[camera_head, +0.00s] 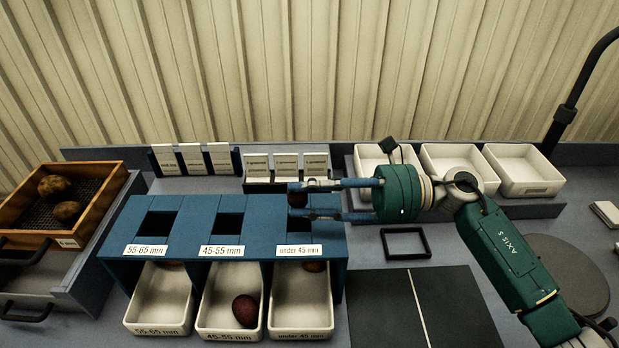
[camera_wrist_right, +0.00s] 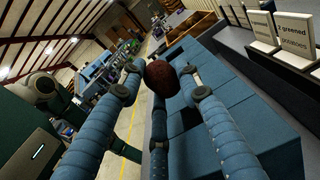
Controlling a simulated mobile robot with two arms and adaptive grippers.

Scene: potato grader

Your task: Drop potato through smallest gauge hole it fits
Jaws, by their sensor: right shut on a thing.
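My right gripper (camera_head: 297,199) is shut on a dark red potato (camera_head: 297,197), held above the under 45 mm hole of the blue gauge box (camera_head: 185,207). The potato also shows between the fingertips in the right wrist view (camera_wrist_right: 161,74). The box has three square holes labelled 55-65 mm (camera_head: 158,225), 45-55 mm (camera_head: 226,228) and under 45 mm (camera_head: 300,240). White bins stand below: the left bin (camera_head: 158,300), the middle bin (camera_head: 216,305) with a red potato (camera_head: 245,310) in it, and the right bin (camera_head: 301,305). Part of a potato shows at the back of the right bin. My left gripper is not in view.
A wooden crate (camera_head: 110,180) with two brown potatoes (camera_head: 55,187) stands at the left. Three white trays (camera_head: 523,165) stand at the back right. Card holders (camera_head: 285,165) stand behind the gauge box. A black frame (camera_head: 405,243) and a dark mat (camera_head: 450,310) lie to the right.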

